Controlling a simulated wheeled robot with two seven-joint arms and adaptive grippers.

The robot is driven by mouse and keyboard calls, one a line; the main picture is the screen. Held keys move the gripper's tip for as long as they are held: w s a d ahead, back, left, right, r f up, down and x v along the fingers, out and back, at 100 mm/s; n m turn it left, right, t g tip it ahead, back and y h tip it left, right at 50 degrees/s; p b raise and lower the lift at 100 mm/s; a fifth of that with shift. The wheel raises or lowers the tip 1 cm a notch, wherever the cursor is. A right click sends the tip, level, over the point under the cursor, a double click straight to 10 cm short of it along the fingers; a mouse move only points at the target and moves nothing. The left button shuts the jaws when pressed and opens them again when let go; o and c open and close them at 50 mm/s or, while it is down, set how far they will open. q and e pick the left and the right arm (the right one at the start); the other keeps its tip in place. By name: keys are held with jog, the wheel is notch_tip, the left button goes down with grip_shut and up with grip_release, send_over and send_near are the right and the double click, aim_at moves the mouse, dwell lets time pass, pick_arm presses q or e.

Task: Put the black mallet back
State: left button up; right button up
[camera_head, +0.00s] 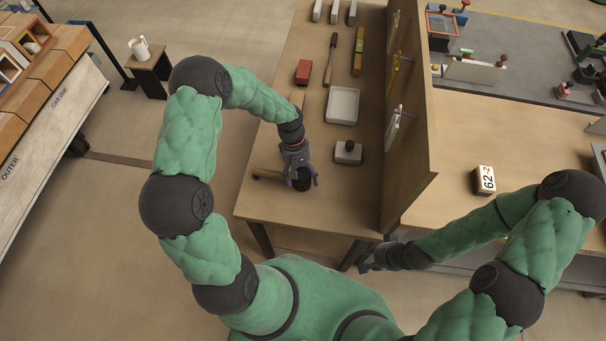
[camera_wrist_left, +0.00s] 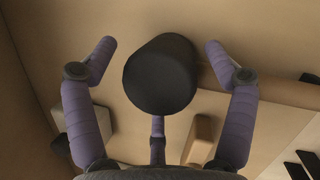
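The black mallet (camera_wrist_left: 160,73) lies on the wooden table (camera_head: 345,208) near its front edge. Its round black head shows in the left wrist view, and its wooden handle (camera_head: 270,174) points left in the head view. My left gripper (camera_head: 301,182) is over the head, with its fingers apart on both sides of it. Gaps show between the fingertips and the head in the left wrist view (camera_wrist_left: 160,47). My right gripper (camera_head: 372,262) hangs low by the table's front right corner; its fingers are too small and dark to read.
A grey block with a dark knob (camera_head: 347,152), a white tray (camera_head: 343,105), a red block (camera_head: 303,72), a dark-handled tool (camera_head: 331,58) and a yellow level (camera_head: 358,52) lie on the table. An upright wooden panel (camera_head: 412,150) bounds its right side.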

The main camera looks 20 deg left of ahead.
dwell(0.3)
pick_arm(q)
jog(key=v, duration=1.2)
